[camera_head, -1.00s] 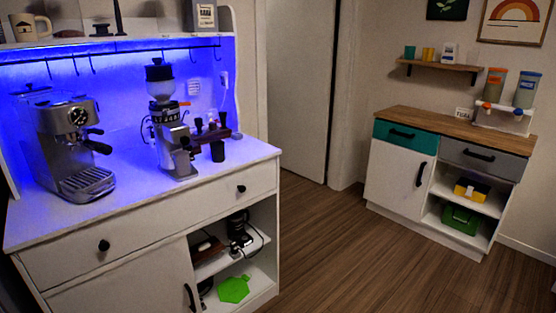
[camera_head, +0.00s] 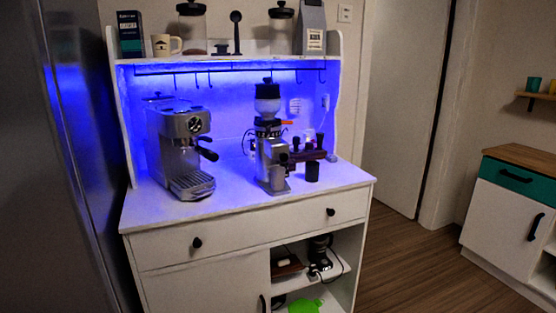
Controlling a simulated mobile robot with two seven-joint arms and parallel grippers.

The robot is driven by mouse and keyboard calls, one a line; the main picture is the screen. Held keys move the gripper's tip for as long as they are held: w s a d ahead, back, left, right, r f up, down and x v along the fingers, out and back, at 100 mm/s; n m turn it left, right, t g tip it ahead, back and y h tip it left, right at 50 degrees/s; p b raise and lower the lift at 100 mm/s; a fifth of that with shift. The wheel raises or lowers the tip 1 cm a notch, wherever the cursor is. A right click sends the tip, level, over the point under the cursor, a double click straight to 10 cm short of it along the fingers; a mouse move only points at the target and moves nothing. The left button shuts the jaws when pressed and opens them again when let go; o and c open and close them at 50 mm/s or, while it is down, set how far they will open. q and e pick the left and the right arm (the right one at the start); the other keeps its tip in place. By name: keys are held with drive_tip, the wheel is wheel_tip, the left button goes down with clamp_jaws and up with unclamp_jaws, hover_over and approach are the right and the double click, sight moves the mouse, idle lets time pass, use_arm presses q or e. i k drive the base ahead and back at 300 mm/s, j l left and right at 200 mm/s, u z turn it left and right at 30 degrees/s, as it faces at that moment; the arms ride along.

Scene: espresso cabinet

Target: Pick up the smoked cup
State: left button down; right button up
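A small dark cup (camera_head: 312,172), which looks like the smoked cup, stands upright on the white cabinet's countertop (camera_head: 240,203), towards its right side. It is right of the coffee grinder (camera_head: 272,165) and in front of a dark wooden stand (camera_head: 299,155) with black-handled tools. The cup is small in the picture, so I cannot tell whether it touches the stand. Neither of my grippers shows in the head view.
An espresso machine (camera_head: 183,150) stands on the countertop's left. The upper shelf holds a cream mug (camera_head: 162,45), jars and bags. A tall dark panel (camera_head: 75,150) is close on the left. Open wooden floor (camera_head: 405,262) lies right of the cabinet.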

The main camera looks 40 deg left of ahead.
sight(277, 174)
drive_tip(key=u, duration=1.3)
drive_tip(key=i+l+z, duration=0.1)
drive_tip(key=i+l, duration=0.3)
drive_tip(key=i, duration=0.05)
